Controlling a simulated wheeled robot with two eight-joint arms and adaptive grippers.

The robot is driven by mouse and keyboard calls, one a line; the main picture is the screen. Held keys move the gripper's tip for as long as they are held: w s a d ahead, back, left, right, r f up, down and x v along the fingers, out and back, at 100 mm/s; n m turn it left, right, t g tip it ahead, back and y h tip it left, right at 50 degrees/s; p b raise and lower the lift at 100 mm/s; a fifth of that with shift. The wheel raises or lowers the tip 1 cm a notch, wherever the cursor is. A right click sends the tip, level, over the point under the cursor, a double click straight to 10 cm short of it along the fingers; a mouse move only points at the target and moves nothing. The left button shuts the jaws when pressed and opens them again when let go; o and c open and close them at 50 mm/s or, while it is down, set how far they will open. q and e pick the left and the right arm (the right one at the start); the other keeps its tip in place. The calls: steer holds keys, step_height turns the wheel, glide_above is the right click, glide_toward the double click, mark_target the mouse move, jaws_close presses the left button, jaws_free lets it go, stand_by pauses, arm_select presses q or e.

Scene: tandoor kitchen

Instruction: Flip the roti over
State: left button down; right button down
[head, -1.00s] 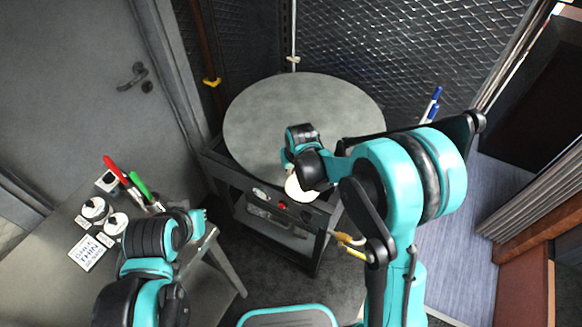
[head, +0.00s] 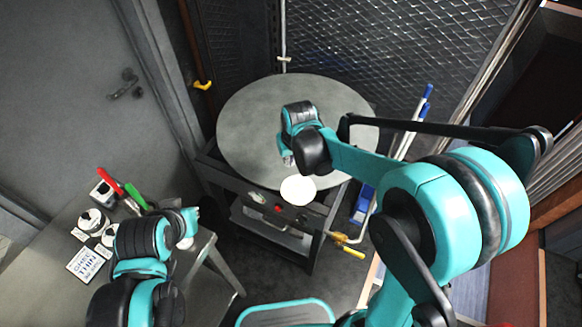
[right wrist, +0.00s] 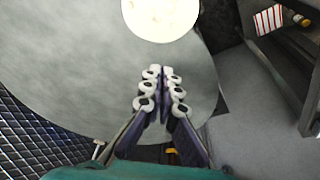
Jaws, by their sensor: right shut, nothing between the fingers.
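The roti (head: 298,189) is a pale round disc at the near edge of the round grey griddle plate (head: 245,120). In the right wrist view the roti (right wrist: 160,14) lies on the plate (right wrist: 60,75) at the top, partly cut off by the frame. My right gripper (head: 287,160) is over the plate, just beyond the roti in the head view. In the right wrist view its fingers (right wrist: 162,76) are shut together and empty, pointing toward the roti, with a gap between. My left gripper (head: 192,222) is over the side table at the left; its fingers are not clear.
The side table (head: 45,287) holds a red-handled and a green-handled tool (head: 136,194), small white containers (head: 91,221) and a printed card (head: 85,263). A yellow-handled valve (head: 346,244) sticks out right of the griddle's cart (head: 245,190). Mesh wall stands behind.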

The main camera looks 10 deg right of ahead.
mark_target(306, 202)
steer(key=s+d+f+g, duration=0.1)
steer(key=s+d+g, duration=0.3)
steer(key=s, duration=1.1)
steer(key=shift+t+h, duration=0.3)
steer(key=shift+t, duration=0.1)
steer(key=shift+w+f+b, duration=0.75)
steer(key=shift+f+b, duration=0.1)
steer(key=shift+f, duration=0.8)
steer(key=shift+w+f+b, duration=0.75)
steer(key=shift+f+b, duration=0.1)
steer(key=shift+f, duration=0.75)
steer(key=shift+w+f+b, duration=0.75)
steer(key=shift+f+b, duration=0.1)
steer(key=shift+f, duration=0.8)
steer(key=shift+w+a, duration=0.15)
steer(key=shift+w, duration=0.8)
steer(key=shift+s, duration=0.2)
